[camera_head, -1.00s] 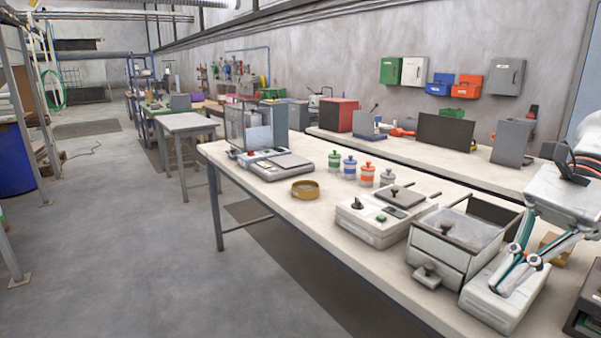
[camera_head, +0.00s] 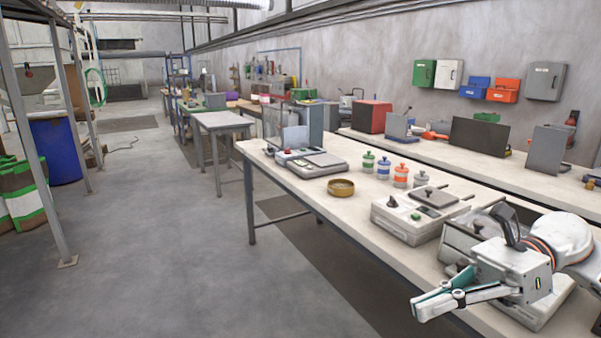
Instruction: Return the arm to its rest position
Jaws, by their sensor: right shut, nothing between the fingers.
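My right gripper (camera_head: 418,310) comes in from the right side of the head view. Its fingers point left and slightly down, past the table's front edge over the floor. It is shut and holds nothing. The right arm's wrist covers part of a grey drawer unit (camera_head: 452,236) and most of a white box (camera_head: 553,304) on the worktable. My left gripper is not in view.
The worktable (camera_head: 330,203) carries a white device with a grey lid (camera_head: 400,222), a brown dish (camera_head: 341,188), several small coloured-lid jars (camera_head: 384,169) and a scale (camera_head: 310,163). A blue barrel (camera_head: 55,150) stands left. The floor (camera_head: 190,270) between is clear.

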